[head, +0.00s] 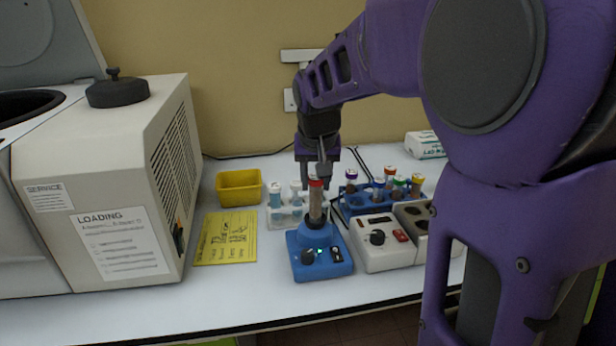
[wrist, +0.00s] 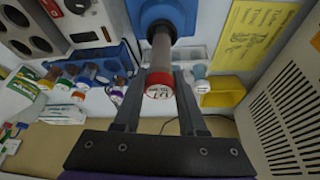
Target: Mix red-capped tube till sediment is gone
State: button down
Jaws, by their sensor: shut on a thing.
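The red-capped tube (head: 316,200) stands upright over the cup of the blue vortex mixer (head: 319,262). Its lower end meets the mixer's top, but I cannot tell how firmly it presses there. My gripper (head: 317,172) is above the mixer, pointing down, shut on the tube near its cap. In the wrist view the red cap (wrist: 159,84) with a white marked top sits between the two fingers (wrist: 160,100), and the tube runs down to the blue mixer (wrist: 160,12). The tube looks brownish; whether sediment remains inside is too small to tell. A green light shows on the mixer's front.
A white rack (head: 283,216) with pale-capped tubes stands just behind left. A blue rack (head: 352,207) with several coloured-cap tubes is behind right. A grey-white device (head: 378,262) with a knob is close right. A yellow bin (head: 239,197), yellow sheet (head: 226,239) and large centrifuge (head: 110,190) lie left.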

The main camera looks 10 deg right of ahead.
jog(key=shift+r+p, duration=3.5)
jog(key=shift+r, duration=1.05)
jog(key=shift+s+f, duration=0.1)
